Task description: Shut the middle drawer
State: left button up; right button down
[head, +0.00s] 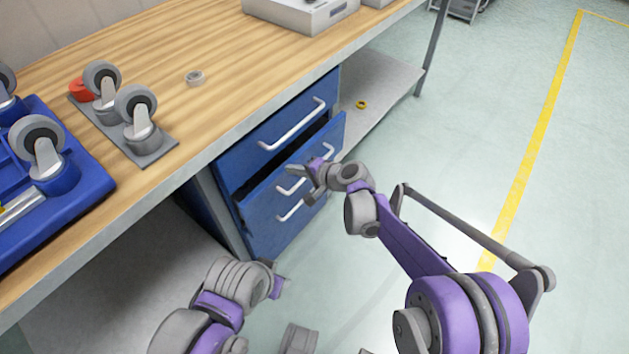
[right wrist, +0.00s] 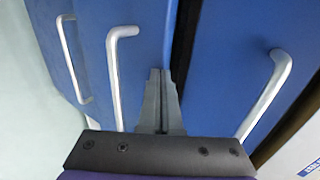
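The blue drawer unit under the bench has a middle drawer (head: 262,204) that stands out from the unit, with a dark gap above it. Its front and silver handle also show in the right wrist view (right wrist: 122,75). My right gripper (head: 299,171) is at the upper part of this front, near the handle. In the right wrist view its fingers (right wrist: 160,98) are together with nothing between them, beside the handle and not around it. I cannot tell if they touch the front. My left gripper (head: 277,281) is low, left of the drawers; its fingers are unclear.
The top drawer (head: 268,135) looks flush, and the bottom drawer's handle (right wrist: 68,60) shows at left in the right wrist view. The wooden bench top (head: 190,105) overhangs the unit and holds casters. A lower shelf (head: 375,85) lies right of it. The floor (head: 480,150) at right is clear.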

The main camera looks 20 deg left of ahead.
aim_at(283, 165)
jog(key=a, duration=0.2)
jog(key=w+a, duration=0.1)
jog(key=a, duration=0.1)
jog(key=shift+w, duration=0.15)
pick_arm(q)
jog(key=shift+d, duration=0.1)
pick_arm(e)
jog(key=shift+a, duration=0.1)
jog(key=shift+r, duration=0.1)
